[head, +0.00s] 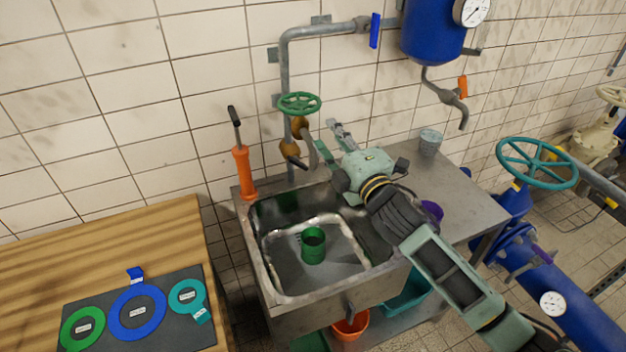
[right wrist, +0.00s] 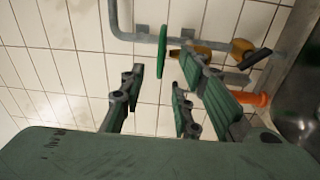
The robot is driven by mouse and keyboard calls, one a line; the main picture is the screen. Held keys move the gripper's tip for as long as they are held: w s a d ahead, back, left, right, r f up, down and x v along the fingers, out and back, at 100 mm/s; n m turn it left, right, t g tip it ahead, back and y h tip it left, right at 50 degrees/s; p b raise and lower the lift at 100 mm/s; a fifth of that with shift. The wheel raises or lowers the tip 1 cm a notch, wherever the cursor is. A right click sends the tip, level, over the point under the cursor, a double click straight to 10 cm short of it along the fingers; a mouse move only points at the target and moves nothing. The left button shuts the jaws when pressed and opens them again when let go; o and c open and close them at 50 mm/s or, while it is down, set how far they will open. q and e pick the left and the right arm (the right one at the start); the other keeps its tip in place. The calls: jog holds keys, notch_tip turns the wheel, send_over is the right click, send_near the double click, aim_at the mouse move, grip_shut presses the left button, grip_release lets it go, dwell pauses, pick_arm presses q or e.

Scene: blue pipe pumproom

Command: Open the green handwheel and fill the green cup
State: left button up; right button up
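The green handwheel (head: 299,104) sits on a brass valve (head: 290,149) on the wall pipe above the sink. The green cup (head: 313,246) stands in the metal sink (head: 262,275), apparently upright. My right gripper (head: 331,136) is open and empty, to the right of the handwheel and slightly lower in the head view. In the right wrist view the handwheel (right wrist: 161,54) shows edge-on, just beyond the gap between the spread fingers (right wrist: 160,88); I see no contact. I see no water running. My left gripper is not in view.
An orange-handled tool (head: 243,170) stands at the sink's back left corner. A grey cup (head: 430,142) and a partly hidden purple cup (head: 432,211) are on the metal counter. A larger teal handwheel (head: 537,163) is at right. A wooden table (head: 120,240) is at left.

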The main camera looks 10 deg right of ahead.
aim_at(314, 112)
jog(key=b+x, duration=0.1)
jog(key=x, duration=0.4)
jog(key=shift+w+b, duration=0.25)
jog(key=shift+b, duration=0.15)
pick_arm(q)
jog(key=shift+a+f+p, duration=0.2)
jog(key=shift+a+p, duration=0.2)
jog(key=shift+p, duration=0.35)
pick_arm(e)
jog(key=shift+x, duration=3.15)
jog(key=shift+f, duration=0.15)
grip_shut()
